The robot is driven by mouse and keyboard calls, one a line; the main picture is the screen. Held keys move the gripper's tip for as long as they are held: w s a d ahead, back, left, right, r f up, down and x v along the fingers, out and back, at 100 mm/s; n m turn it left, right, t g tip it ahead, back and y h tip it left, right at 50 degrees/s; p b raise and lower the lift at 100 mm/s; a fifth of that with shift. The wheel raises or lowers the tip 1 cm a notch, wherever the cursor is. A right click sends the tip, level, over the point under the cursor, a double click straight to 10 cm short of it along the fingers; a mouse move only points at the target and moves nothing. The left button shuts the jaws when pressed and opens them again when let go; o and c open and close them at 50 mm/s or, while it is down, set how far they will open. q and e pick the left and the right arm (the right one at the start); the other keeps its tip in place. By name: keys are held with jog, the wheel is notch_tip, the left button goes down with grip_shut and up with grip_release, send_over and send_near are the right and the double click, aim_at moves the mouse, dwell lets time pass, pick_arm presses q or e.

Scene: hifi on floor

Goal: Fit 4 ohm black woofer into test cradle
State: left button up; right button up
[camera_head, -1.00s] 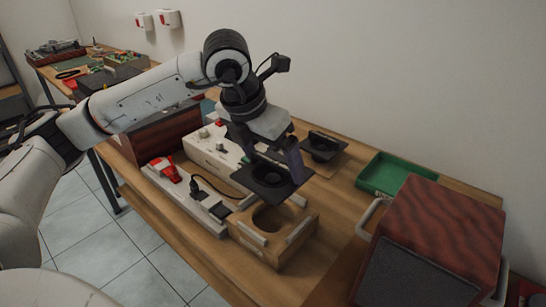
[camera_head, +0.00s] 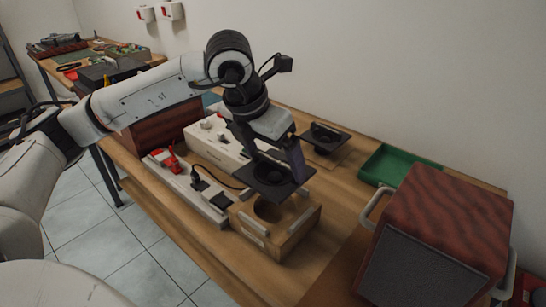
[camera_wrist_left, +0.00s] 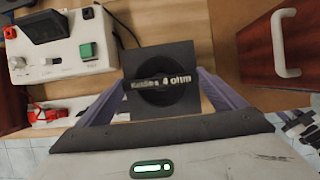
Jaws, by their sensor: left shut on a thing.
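My left gripper (camera_head: 272,168) is shut on the black woofer (camera_head: 270,178), a square black plate with a round cone. It holds the woofer roughly level above the wooden test cradle (camera_head: 290,238). The cradle is a wooden block with a round hole and light rails on top. In the left wrist view the woofer (camera_wrist_left: 160,62) sits between the two fingers and its label reads "4 ohm". The woofer hides the cradle from the wrist camera. My right gripper is not in view.
A second black speaker (camera_head: 324,138) rests on a board behind. A green tray (camera_head: 385,165) and a wood-veneer cabinet (camera_head: 450,220) with handles stand to the right. A white tester (camera_head: 215,145) and a power strip (camera_head: 208,205) with a black cable lie to the left.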

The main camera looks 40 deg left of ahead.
aim_at(273, 175)
pick_arm(q)
jog(key=shift+w+r, duration=0.1)
jog(key=shift+w, duration=0.05)
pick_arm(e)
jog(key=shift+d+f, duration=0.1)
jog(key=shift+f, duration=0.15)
pick_arm(q)
jog(key=shift+f+b, duration=0.2)
jog(key=shift+b, duration=0.1)
jog(key=shift+f+b, duration=0.95)
jog(key=shift+f, duration=0.05)
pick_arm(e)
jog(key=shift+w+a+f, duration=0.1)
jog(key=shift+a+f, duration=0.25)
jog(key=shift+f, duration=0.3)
